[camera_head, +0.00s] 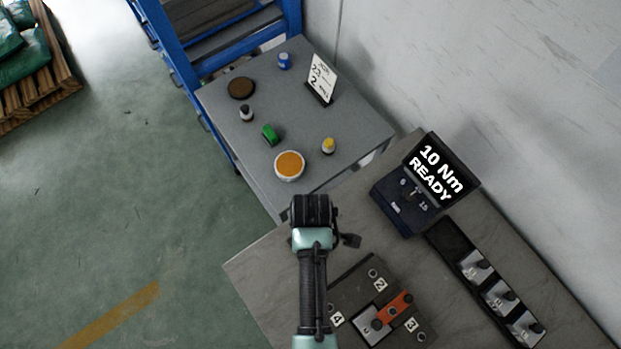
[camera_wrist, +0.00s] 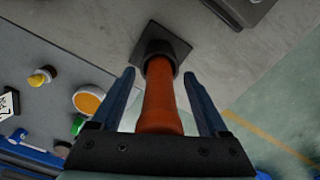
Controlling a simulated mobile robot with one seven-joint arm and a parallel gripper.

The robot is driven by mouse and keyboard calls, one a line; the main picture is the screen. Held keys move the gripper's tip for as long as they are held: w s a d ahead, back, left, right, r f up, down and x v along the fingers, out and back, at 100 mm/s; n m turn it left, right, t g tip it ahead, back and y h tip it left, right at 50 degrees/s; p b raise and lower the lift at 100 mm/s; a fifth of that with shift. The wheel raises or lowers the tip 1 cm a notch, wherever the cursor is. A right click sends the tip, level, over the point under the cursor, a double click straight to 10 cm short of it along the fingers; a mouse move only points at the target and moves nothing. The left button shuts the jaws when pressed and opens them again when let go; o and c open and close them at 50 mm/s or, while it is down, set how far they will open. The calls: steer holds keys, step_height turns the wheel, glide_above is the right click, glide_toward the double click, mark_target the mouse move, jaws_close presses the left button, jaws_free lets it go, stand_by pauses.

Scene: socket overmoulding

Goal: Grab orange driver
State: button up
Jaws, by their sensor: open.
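The orange driver (camera_wrist: 161,105) shows in the wrist view as an orange-red handle with a dark collar at its far end, standing in a dark square base (camera_wrist: 178,46) on the grey bench. My gripper (camera_wrist: 158,74) is open, with one blue finger on each side of the handle. A gap shows between the handle and each finger. In the head view my gripper (camera_head: 314,207) is over the bench's far left corner, and the driver is hidden there.
A fixture (camera_head: 352,287) with numbered spots and an orange piece (camera_head: 397,305) lies near my arm. A torque unit reading "10 Nm READY" (camera_head: 440,172) and a dark rack (camera_head: 453,245) stand to the right. A side table (camera_head: 215,105) holds small containers.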

steer(key=shift+f, duration=0.15)
jaws_close()
stand_by(0.4)
